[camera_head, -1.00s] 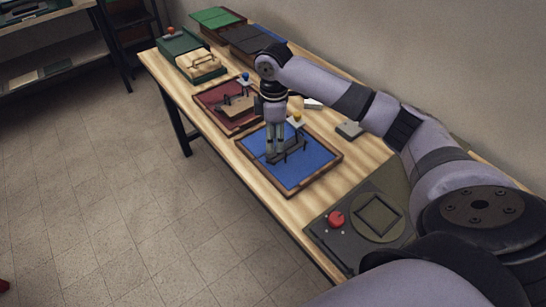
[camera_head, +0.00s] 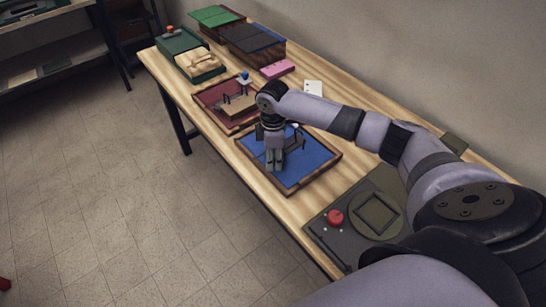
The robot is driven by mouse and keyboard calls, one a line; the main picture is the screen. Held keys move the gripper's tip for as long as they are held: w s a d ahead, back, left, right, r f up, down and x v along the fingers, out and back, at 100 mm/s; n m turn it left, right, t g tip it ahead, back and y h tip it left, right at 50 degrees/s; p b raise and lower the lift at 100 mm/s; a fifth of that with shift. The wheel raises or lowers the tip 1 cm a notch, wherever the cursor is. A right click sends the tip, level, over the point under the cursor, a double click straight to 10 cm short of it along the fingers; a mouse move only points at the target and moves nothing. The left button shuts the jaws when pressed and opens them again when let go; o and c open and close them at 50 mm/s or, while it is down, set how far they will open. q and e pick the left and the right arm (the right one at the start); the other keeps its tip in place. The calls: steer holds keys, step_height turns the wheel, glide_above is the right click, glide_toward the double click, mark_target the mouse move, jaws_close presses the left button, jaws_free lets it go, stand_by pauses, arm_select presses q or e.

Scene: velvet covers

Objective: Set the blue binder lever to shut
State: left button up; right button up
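The blue binder (camera_head: 312,163) lies on the table as a blue panel in a brown frame. Dark rings or a bar stand on it, partly covered by my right gripper (camera_head: 273,167). The gripper points down over the left-middle of the blue panel, its fingers close together. Contact with the binder and the gap between the fingers cannot be made out. A small pale part of the binder's lever (camera_head: 294,126) shows behind the wrist; no yellow knob shows. My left gripper is not in view.
Behind is a red binder (camera_head: 211,97) with a blue-knobbed lever (camera_head: 243,76). A green binder (camera_head: 182,45) with cream sheets and an orange knob stands further back. A pink block (camera_head: 277,69) lies near the wall. In front is a dark panel (camera_head: 339,249) with a red button (camera_head: 335,217).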

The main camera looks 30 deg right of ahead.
jaws_close()
steer(key=shift+s, duration=0.1)
steer(key=shift+s+f+t+p, duration=0.1)
steer(key=shift+s+t+p, duration=0.35)
steer(key=shift+p, duration=0.3)
steer(key=shift+s+f+t+p, duration=0.15)
steer(key=shift+f+t+p, duration=0.25)
steer(key=shift+t, duration=0.55)
steer(key=shift+a, duration=0.1)
steer(key=shift+f, duration=0.1)
steer(key=shift+o, duration=1.1)
jaws_free()
